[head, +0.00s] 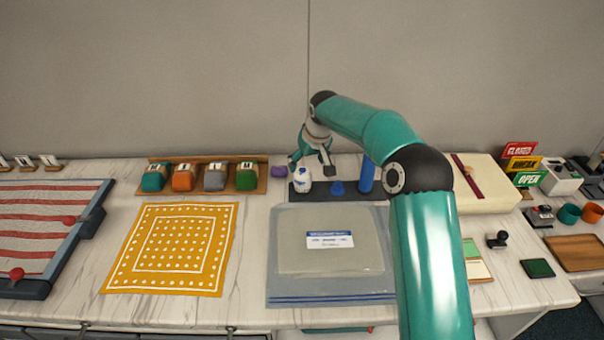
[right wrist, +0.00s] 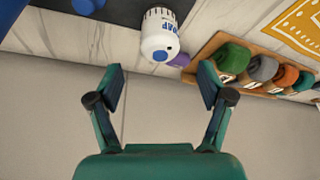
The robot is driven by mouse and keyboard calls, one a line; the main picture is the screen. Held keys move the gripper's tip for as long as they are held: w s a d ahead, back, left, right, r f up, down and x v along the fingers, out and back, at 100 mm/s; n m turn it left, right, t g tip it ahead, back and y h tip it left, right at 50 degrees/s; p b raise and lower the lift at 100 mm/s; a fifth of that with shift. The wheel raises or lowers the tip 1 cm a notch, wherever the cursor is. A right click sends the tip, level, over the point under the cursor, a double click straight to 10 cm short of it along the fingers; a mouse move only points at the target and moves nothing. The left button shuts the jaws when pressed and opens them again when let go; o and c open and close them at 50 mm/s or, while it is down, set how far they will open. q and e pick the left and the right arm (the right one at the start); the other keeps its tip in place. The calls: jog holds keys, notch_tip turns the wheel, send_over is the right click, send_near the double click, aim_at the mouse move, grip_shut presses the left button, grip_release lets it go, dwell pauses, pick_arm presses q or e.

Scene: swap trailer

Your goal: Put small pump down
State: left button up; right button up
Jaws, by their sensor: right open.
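A small white bottle with blue markings (head: 302,181), which looks like the small pump, stands upright at the left end of a dark mat (head: 353,197) by the back wall. It also shows in the right wrist view (right wrist: 160,36), just beyond the fingertips, with lettering on its side. My right gripper (head: 311,167) is over the bottle at the back of the counter. Its fingers are spread wide, and nothing is between them in the right wrist view (right wrist: 160,75). My left gripper is not in view.
A blue low object (head: 337,188) and a blue cylinder (head: 367,173) stand on the mat to the right. A purple item (head: 279,171) is close on the left, beside a wooden rack (head: 206,193) of colored blocks. A clear bag (head: 330,285) lies in front.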

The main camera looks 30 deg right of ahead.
jog(key=v, duration=0.4)
dwell(0.4)
